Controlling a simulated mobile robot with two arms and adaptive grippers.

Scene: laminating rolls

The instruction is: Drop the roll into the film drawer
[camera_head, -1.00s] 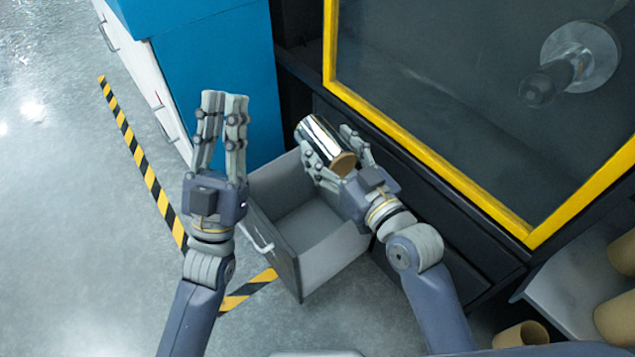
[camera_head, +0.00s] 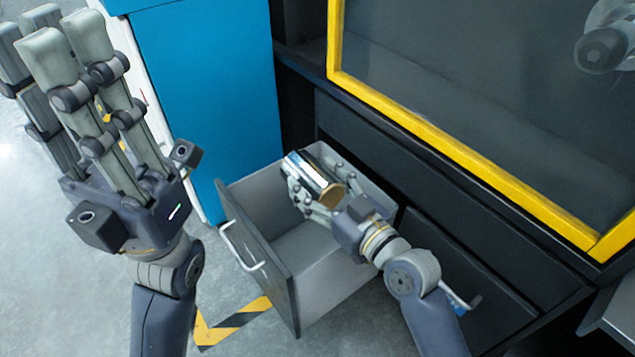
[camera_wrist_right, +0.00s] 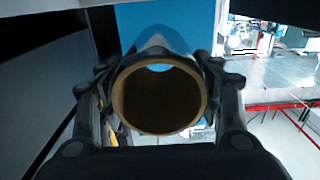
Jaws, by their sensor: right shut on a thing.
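The roll (camera_head: 312,177) is a shiny silver cylinder with a brown cardboard core. My right gripper (camera_head: 318,187) is shut on it and holds it over the open film drawer (camera_head: 320,285). In the right wrist view the roll's open core end (camera_wrist_right: 160,97) faces the camera, with fingers on both sides. The drawer is grey inside with a dark front and a pale handle, and the part of it I see is empty. My left gripper (camera_head: 65,65) is raised at the left, away from the drawer, with nothing visible in it; its fingers are close together and overlap from this angle.
A blue cabinet (camera_head: 215,90) stands just behind and left of the drawer. A dark machine with a yellow-framed window (camera_head: 460,155) rises at the right. Black-and-yellow floor tape (camera_head: 235,322) runs below the drawer. The floor at left is clear.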

